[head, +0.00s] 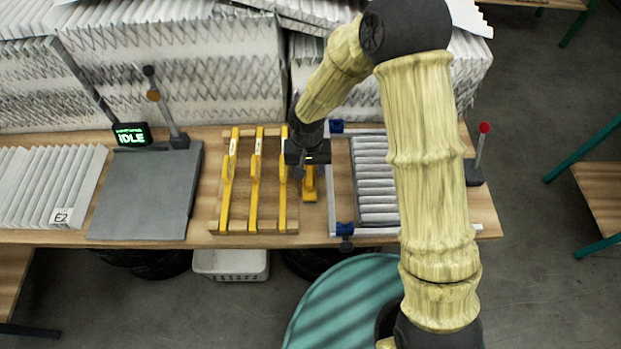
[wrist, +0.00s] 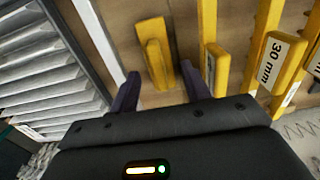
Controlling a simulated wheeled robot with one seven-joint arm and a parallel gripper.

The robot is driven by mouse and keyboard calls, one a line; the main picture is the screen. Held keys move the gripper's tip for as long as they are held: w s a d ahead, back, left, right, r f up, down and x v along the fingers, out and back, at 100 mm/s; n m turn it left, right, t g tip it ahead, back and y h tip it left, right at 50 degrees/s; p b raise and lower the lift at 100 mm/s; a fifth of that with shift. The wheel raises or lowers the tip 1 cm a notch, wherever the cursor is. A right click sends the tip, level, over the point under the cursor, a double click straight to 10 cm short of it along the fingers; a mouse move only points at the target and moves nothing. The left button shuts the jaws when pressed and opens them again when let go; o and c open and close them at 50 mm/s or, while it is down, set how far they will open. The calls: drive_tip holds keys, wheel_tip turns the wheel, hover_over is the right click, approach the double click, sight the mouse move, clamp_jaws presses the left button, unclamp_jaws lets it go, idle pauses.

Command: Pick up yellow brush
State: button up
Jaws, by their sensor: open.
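The yellow brush (head: 309,186) lies on the wooden table, just right of the wooden rack, partly hidden by my gripper in the head view. In the wrist view the brush (wrist: 155,52) is a short yellow block with a raised ridge. My gripper (head: 307,168) is over the brush's far end, pointing down. In the wrist view my gripper (wrist: 160,80) is open and empty, with one dark finger to each side of the brush's near end. I cannot tell how high the fingertips are above the table.
Yellow bars, one labelled 30 mm (wrist: 270,62), stand on the wooden rack (head: 270,227) close left of my gripper. A framed pleated filter (head: 375,180) is close right. A grey plate (head: 145,205) lies farther left. Stacked filters (head: 175,75) line the back.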

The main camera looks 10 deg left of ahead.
sight(309, 174)
drive_tip(key=shift+f, duration=0.4)
drive_tip(key=shift+s+f, duration=0.1)
drive_tip(key=shift+f, duration=0.05)
drive_tip(key=shift+f+p, duration=0.2)
drive_tip(key=shift+p, duration=0.15)
drive_tip(key=shift+w+d+f+p, duration=0.15)
drive_tip(key=shift+f+p, duration=0.3)
drive_tip(key=shift+f, duration=0.7)
drive_tip(key=shift+w+a+f+p, duration=0.15)
drive_tip(key=shift+f+p, duration=0.3)
drive_tip(key=shift+f, duration=0.65)
drive_tip(key=shift+d, duration=0.1)
drive_tip(key=c, duration=0.8)
